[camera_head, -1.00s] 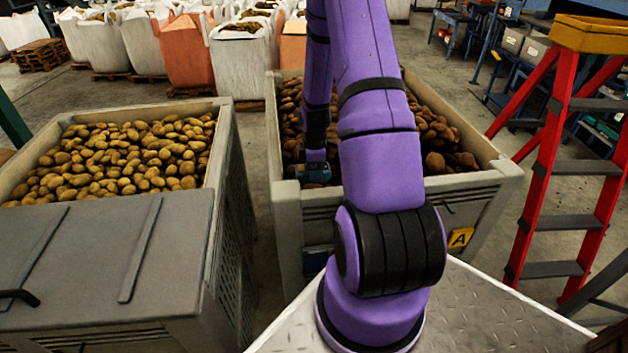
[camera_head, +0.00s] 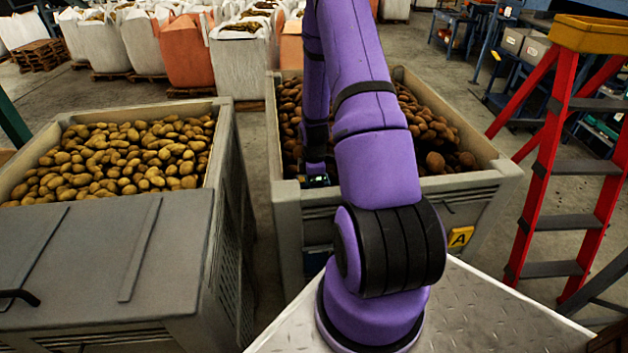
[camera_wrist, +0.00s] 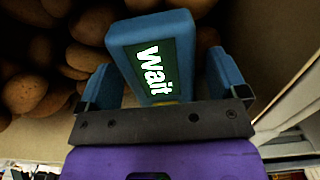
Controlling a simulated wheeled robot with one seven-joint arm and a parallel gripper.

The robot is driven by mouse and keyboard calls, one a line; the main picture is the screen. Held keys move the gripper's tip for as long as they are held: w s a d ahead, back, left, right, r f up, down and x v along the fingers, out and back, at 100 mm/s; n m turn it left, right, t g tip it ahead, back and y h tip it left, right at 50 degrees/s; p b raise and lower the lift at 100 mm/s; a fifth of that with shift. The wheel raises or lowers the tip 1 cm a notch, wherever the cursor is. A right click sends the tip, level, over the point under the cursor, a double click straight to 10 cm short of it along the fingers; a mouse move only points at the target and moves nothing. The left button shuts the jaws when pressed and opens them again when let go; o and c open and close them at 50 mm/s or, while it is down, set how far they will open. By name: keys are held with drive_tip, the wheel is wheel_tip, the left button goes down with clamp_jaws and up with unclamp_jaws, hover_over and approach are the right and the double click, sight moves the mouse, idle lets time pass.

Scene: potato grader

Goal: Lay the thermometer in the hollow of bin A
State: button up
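Bin A (camera_head: 400,193) is a grey crate of brown potatoes with a yellow A label (camera_head: 460,237). My gripper (camera_head: 316,181) is low inside its near left corner. In the wrist view, its two blue fingers (camera_wrist: 165,80) stand apart. The blue thermometer (camera_wrist: 122,37), its green screen reading "wait", lies between them, turned at an angle to the gripper. Gaps show on both sides of it. Potatoes lie beyond and to the left. Its underside is hidden, so I cannot tell what it rests on. I cannot make out the hollow.
My purple arm covers much of bin A in the head view. A second potato bin (camera_head: 222,150) stands to the left, behind a grey lidded surface (camera_head: 90,260). A red ladder (camera_head: 545,180) stands to the right. The bin's pale wall (camera_wrist: 285,110) is close on the wrist view's right.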

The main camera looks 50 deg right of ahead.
drive_tip(key=shift+r, duration=0.1)
wheel_tip(320, 180, up, 12)
drive_tip(key=a+r+m+t+h, duration=0.1)
drive_tip(key=a+r+m, duration=0.1)
drive_tip(key=a+r, duration=0.75)
drive_tip(key=a+r+m+t, duration=0.15)
drive_tip(key=a+r, duration=0.45)
drive_tip(key=r, duration=0.6)
drive_tip(key=s+a+r+m+t, duration=0.1)
drive_tip(key=s+a+r+m, duration=0.2)
drive_tip(key=s+a+r, duration=0.3)
drive_tip(key=s+a+r+m+t+y, duration=0.1)
drive_tip(key=s+a+r+m, duration=0.2)
drive_tip(key=s+a+r, duration=0.2)
drive_tip(key=s+a, duration=0.3)
drive_tip(key=s, duration=0.3)
drive_tip(key=shift+r+t, duration=0.35)
